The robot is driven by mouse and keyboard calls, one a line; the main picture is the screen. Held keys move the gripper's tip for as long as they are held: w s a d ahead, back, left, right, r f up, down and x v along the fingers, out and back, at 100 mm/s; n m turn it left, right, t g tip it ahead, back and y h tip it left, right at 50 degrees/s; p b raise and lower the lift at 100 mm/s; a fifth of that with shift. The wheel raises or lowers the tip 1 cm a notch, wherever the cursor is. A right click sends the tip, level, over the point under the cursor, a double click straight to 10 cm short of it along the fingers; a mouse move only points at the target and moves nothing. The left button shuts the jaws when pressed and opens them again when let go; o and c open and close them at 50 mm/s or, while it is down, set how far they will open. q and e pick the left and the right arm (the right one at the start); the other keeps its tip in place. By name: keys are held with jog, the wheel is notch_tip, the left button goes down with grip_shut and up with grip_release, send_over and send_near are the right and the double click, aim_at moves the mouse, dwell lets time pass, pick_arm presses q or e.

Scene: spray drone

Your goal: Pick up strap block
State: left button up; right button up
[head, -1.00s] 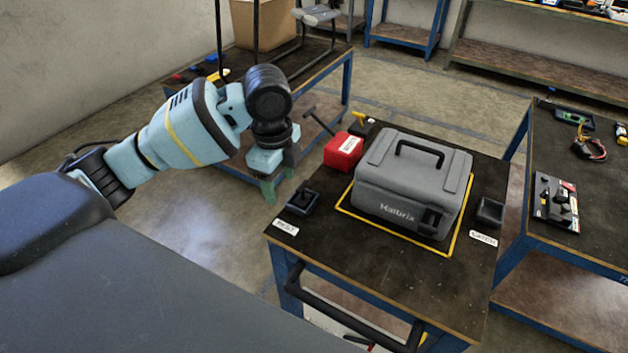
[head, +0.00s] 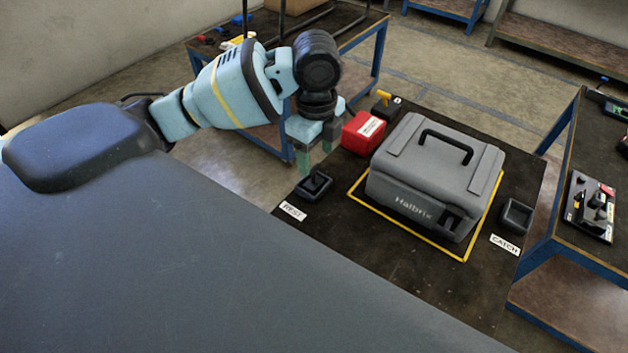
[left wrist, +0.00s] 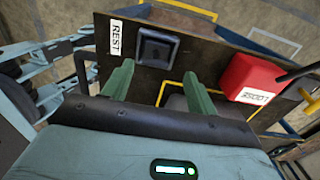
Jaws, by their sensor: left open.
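No block in view carries a readable name as the strap block. A small dark block (head: 316,182) appears to sit in the black tray by the REST label, though dark on dark makes it hard to tell. The REST tray (left wrist: 157,48) also shows in the left wrist view, beyond my fingertips. My left gripper (head: 316,153) is open, with green fingers pointing down, just behind the tray in the head view. Nothing shows between its fingers (left wrist: 158,74) in the left wrist view. My right gripper is not in view.
A grey case (head: 430,170) stands inside a yellow outline on the dark table. A red box (head: 362,134) stands close right of my left gripper. A black tray (head: 516,215) by the CATCH label looks empty. The table front (head: 400,265) is clear.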

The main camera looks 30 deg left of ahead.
aim_at(314, 168)
pick_arm(q)
jog(key=f, duration=0.3)
jog(key=shift+s+f, duration=0.3)
jog(key=shift+s, duration=0.1)
jog(key=shift+f, duration=0.7)
jog(key=c, duration=1.1)
jog(key=shift+r, duration=0.15)
